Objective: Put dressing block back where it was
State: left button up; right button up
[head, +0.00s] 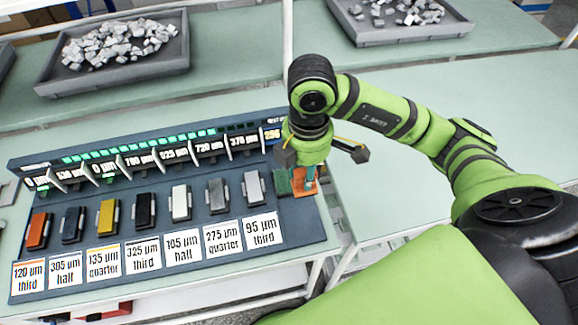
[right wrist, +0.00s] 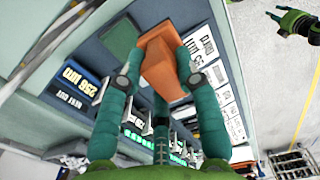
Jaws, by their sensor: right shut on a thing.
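The orange dressing block (head: 304,186) is at the right end of the dark panel (head: 150,262). It also shows large in the right wrist view (right wrist: 163,62). My right gripper (head: 308,174) points down there, and its teal fingers (right wrist: 160,78) are shut on the block from both sides. A green square pad (head: 283,182) lies beside the block on the panel, and shows in the right wrist view (right wrist: 118,40). I cannot tell whether the block touches the panel. My left gripper (right wrist: 294,21) shows small at the upper right of the right wrist view, apart from the panel.
Several coloured blocks, such as an orange one (head: 38,231), stand in a row with white labels (head: 262,230) below them. Numbered displays (head: 210,148) run behind. Grey trays of metal pieces (head: 180,62) stand farther back. The green table right of the panel (head: 400,205) is clear.

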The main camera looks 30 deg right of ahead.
jog(key=w+f+p, duration=0.1)
jog(key=w+f, duration=0.2)
jog(key=w+d+f+p, duration=0.1)
jog(key=w+f, duration=0.2)
jog(key=w+f+p, duration=0.1)
jog(key=w+f, duration=0.2)
jog(key=shift+d, duration=0.3)
jog(key=shift+w+f, duration=0.1)
jog(key=shift+f, duration=0.15)
jog(key=shift+f, duration=0.1)
jog(key=shift+f, duration=0.15)
jog(key=o, duration=1.1)
jog(key=shift+o, duration=0.2)
